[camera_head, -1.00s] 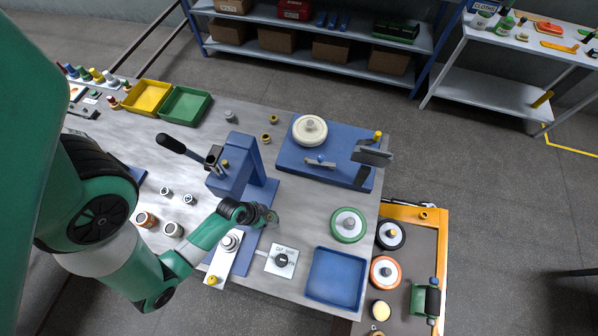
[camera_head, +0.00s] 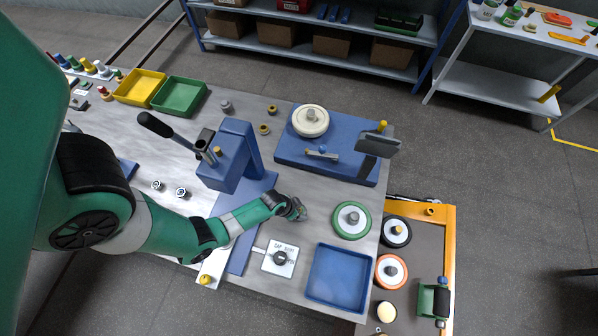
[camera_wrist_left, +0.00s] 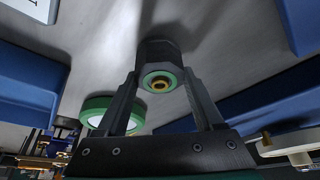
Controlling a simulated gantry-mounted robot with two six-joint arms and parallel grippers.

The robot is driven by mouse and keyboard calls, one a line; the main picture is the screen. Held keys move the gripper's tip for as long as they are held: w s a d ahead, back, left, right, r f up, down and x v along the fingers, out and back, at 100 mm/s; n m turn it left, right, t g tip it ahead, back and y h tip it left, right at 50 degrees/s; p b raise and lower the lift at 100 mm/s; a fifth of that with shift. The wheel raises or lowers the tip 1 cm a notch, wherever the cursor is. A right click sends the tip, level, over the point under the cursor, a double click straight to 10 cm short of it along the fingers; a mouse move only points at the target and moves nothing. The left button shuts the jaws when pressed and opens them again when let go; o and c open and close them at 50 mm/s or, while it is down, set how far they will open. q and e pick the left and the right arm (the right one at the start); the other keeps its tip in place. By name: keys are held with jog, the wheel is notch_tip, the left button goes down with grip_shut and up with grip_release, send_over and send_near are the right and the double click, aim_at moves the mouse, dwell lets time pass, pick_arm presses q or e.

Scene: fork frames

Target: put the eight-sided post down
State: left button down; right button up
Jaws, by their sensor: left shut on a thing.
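The eight-sided post (camera_wrist_left: 159,52) is dark grey, with a green ring and a brass-coloured centre on the end facing the wrist camera. My left gripper (camera_wrist_left: 162,80) is shut on it, one finger on each side. In the head view my left gripper (camera_head: 298,210) is over the grey table (camera_head: 225,284), left of the green-rimmed wheel (camera_head: 351,220). The post is mostly hidden by the gripper there. I cannot tell whether its far end touches the table. My right gripper is not in view.
A blue tray (camera_head: 312,295) and a white plate with a dark knob (camera_head: 281,258) lie in front of the gripper. The blue lever press (camera_head: 228,165) stands to its left. A blue fixture (camera_head: 345,171) with a cream wheel (camera_head: 310,120) is behind. Bare table lies around the gripper.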

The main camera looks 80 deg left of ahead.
pick_arm(q)
jog(key=shift+w, duration=0.1)
jog(key=shift+c, duration=2.2)
grip_release()
jog(key=shift+f, duration=0.1)
jog(key=o, duration=0.4)
jog(key=p+v, duration=0.7)
jog(key=v, duration=0.5)
